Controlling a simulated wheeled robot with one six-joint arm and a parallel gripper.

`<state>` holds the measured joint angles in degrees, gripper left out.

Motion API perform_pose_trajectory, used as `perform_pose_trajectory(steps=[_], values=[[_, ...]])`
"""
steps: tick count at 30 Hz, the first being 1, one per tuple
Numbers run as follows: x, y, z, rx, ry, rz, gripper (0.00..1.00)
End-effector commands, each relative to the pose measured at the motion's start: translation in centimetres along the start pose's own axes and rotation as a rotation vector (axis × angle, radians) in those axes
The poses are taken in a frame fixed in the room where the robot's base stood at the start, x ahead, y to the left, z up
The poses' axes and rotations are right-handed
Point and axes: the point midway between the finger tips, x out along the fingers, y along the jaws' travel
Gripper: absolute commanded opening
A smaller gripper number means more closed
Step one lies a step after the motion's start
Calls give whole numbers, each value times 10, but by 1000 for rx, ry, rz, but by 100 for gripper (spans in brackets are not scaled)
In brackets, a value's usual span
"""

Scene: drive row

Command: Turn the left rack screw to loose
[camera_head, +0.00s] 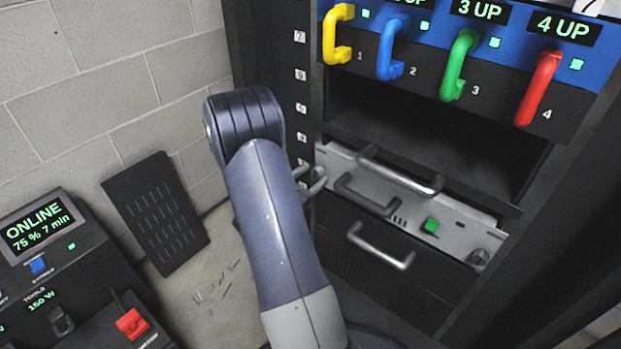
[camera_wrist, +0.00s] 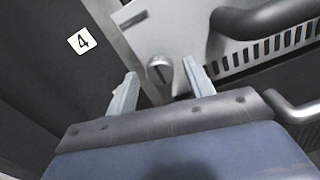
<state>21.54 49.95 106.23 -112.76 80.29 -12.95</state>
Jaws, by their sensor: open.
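The left rack screw (camera_wrist: 159,70) is a grey round knob with a dark slot, on the light grey panel at the rack's left post. In the wrist view it sits between the two fingertips of my gripper (camera_wrist: 160,74), which is open. I cannot tell whether the fingers touch it. In the head view my gripper (camera_head: 314,180) is at the left end of the grey panel (camera_head: 460,236), and the screw there is hidden or too small to make out. The right rack screw (camera_head: 478,258) shows at the panel's right end.
The panel has a dark handle (camera_head: 368,194) and a green button (camera_head: 431,226). Metal handles sit above (camera_head: 400,172) and below (camera_head: 380,246) it. Coloured levers (camera_head: 460,65) hang higher up. A white number 4 label (camera_wrist: 82,40) is on the left post. A console (camera_head: 50,260) stands at lower left.

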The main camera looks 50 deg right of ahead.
Motion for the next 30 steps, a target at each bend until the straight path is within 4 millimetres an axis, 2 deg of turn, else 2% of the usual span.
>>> perform_pose_trajectory(steps=[5,21,30], values=[[0,0,0,0,0,0,50],[0,0,0,0,0,0,6],[0,0,1,-36,0,0,6]])
